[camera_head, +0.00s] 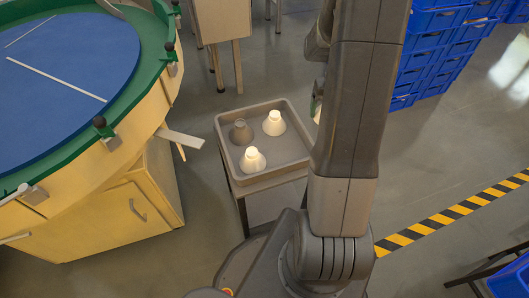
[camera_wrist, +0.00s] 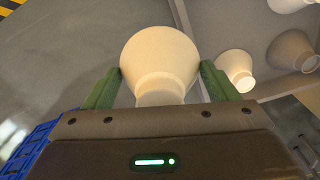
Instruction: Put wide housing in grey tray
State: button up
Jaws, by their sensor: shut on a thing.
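My gripper (camera_wrist: 160,80) has its green fingers shut on a cream, flared housing (camera_wrist: 160,48), whose wide end points away from the palm in the wrist view. The grey tray (camera_head: 222,124) stands on a small stand in the middle of the head view, left of my arm. Its rim also shows in the wrist view (camera_wrist: 183,18), beyond and to the right of the held housing. In the head view my arm hides most of the gripper and the held housing; only a bit of green finger shows at the arm's left edge.
Inside the tray are two lit-looking white housings (camera_head: 253,160) (camera_head: 274,124) and a greyer one (camera_head: 241,132). The tray's right part is partly hidden by my arm. A round blue-topped table (camera_head: 75,55) stands left. Blue crates (camera_head: 432,50) are stacked at right. Striped floor tape (camera_head: 440,219) runs right.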

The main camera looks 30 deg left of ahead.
aim_at(288, 152)
jog(key=s+a+f+n+b, duration=0.4)
jog(key=s+a+n+b, duration=0.2)
jog(key=s+a+b, duration=0.3)
jog(key=f+b, duration=0.1)
jog(key=f, duration=0.2)
jog(key=f+b, duration=0.2)
jog(key=f, duration=0.1)
jog(key=f+b, duration=0.2)
jog(key=f, duration=0.1)
jog(key=shift+d+f, duration=0.15)
jog(key=shift+d, duration=0.25)
jog(key=shift+f, duration=0.2)
jog(key=o, duration=0.7)
notch_tip(288, 152, up, 12)
jog(key=p, duration=0.4)
jog(key=shift+r+p, duration=0.2)
jog(key=shift+p, duration=0.2)
